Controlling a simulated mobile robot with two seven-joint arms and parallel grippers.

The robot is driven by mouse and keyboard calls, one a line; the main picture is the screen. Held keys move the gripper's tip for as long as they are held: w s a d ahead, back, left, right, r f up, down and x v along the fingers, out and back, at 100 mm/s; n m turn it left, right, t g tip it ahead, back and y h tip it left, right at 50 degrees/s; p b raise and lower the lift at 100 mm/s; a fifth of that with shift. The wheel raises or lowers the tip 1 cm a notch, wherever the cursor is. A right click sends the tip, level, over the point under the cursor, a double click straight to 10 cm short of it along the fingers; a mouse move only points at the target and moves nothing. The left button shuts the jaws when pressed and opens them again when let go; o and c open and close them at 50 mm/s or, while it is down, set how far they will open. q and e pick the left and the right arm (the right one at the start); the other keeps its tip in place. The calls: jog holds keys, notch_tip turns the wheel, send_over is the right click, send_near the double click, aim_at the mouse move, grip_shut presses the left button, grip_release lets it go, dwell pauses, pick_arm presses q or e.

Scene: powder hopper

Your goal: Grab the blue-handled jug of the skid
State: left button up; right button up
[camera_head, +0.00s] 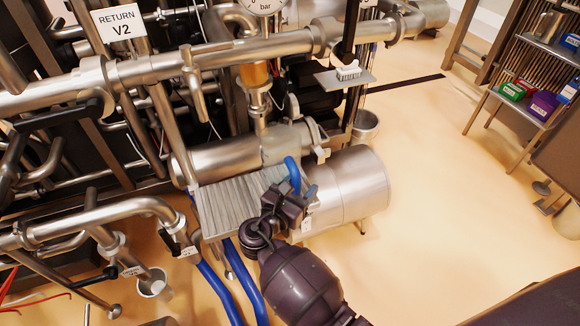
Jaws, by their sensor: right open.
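The jug (281,147) has a pale, cloudy body and stands at the far edge of the ribbed grey plate of the skid (225,208). Its blue handle (292,172) faces my right gripper. My right gripper (296,191) is open, with its dark fingers at the lower end of the handle. In this view the gripper overlaps the handle's lower part. I cannot tell whether the fingers are around the handle or touch it. My left gripper is not in view.
A large steel cylinder (352,187) lies right of the jug, close to my gripper. Steel pipes (150,69) cross behind and above. Blue hoses (247,283) run down to the floor. A small shelf with a brush (348,70) stands behind. Open floor (450,190) lies to the right.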

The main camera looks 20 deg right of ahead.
jog(key=shift+c, duration=0.5)
grip_shut()
jog(key=shift+r, duration=0.1)
